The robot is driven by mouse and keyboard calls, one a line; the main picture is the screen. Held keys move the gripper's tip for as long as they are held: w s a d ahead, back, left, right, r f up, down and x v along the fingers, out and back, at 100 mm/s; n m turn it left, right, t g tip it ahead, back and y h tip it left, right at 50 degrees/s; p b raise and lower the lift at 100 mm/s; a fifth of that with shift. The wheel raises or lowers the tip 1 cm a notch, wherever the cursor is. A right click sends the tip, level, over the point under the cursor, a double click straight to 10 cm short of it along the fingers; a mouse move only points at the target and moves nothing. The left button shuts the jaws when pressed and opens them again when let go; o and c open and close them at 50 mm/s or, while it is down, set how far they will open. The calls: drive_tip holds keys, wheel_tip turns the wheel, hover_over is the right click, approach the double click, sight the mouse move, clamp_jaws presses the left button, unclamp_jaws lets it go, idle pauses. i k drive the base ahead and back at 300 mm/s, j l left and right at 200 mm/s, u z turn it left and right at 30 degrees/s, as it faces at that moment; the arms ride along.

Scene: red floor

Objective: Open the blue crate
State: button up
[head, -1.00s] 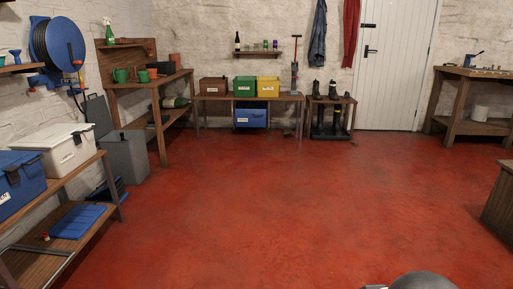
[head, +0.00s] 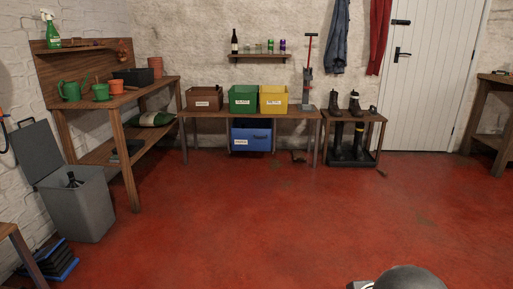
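A blue crate (head: 240,140) with a white label on its front sits beneath the low wooden bench at the back wall. The bench top hides the upper side of the crate, and I cannot tell whether it has a lid. A dark patch shows on its front, right of the label. It is across the room from me, with open floor between. My gripper is not in view; only a dark rounded part of my own body shows at the bottom edge.
Brown (head: 204,99), green (head: 243,99) and yellow (head: 273,100) bins stand on the bench (head: 215,114). A grey bin (head: 80,205) with raised lid stands at left, near a potting bench (head: 125,150). A boot rack (head: 352,117) is right of the bench. The middle red floor (head: 260,220) is clear.

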sight(252, 134)
drive_tip(key=i, duration=2.3)
drive_tip(key=i+j+z, duration=0.2)
drive_tip(key=i, duration=0.35)
drive_tip(key=i+j+z, duration=0.2)
drive_tip(key=i, duration=0.3)
drive_tip(key=i+j+z, duration=0.2)
drive_tip(key=i, duration=0.35)
drive_tip(key=i+j+z, duration=0.25)
drive_tip(key=i, duration=0.25)
drive_tip(key=i+j+z, duration=0.1)
drive_tip(key=j, duration=0.2)
drive_tip(key=i+j+z, duration=0.1)
drive_tip(key=j, duration=0.25)
drive_tip(key=i+j+z, duration=0.1)
drive_tip(key=j, duration=0.25)
drive_tip(key=i, duration=0.05)
